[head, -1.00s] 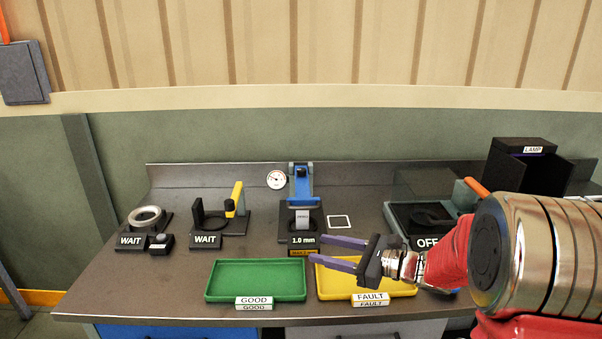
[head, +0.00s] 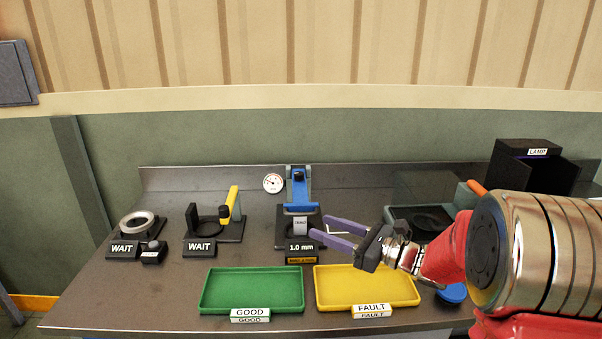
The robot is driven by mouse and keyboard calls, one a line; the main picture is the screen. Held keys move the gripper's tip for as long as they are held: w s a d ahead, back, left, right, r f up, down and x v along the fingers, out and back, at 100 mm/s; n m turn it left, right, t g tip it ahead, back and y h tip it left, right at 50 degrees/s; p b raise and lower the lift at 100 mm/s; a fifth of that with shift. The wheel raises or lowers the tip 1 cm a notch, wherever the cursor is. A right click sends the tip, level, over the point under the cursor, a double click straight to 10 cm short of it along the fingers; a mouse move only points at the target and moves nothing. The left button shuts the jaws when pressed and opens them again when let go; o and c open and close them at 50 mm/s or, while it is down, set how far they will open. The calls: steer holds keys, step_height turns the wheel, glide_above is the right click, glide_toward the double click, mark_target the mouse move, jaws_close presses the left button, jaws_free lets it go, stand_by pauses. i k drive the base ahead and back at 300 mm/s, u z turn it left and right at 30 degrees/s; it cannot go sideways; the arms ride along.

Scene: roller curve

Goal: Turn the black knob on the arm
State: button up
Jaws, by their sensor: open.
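A blue arm (head: 299,197) stands upright on the black stand marked 1.0 mm, with a small black knob (head: 298,175) near its top. A second black knob (head: 224,213) sits on the yellow arm (head: 234,200) of a WAIT stand to the left. My gripper (head: 318,226) has two purple fingers, spread apart with nothing between them. It points left, its tips at the right side of the 1.0 mm stand, below and right of the blue arm's knob. Whether the tips touch the stand I cannot tell.
A green GOOD tray (head: 204,298) and a yellow FAULT tray (head: 330,305) lie empty in front. A ring stand (head: 138,224) is at left. A dial (head: 272,183) is behind. My arm hides part of the dark box unit (head: 400,213) at right.

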mark_target(298, 176)
steer(key=i, duration=0.85)
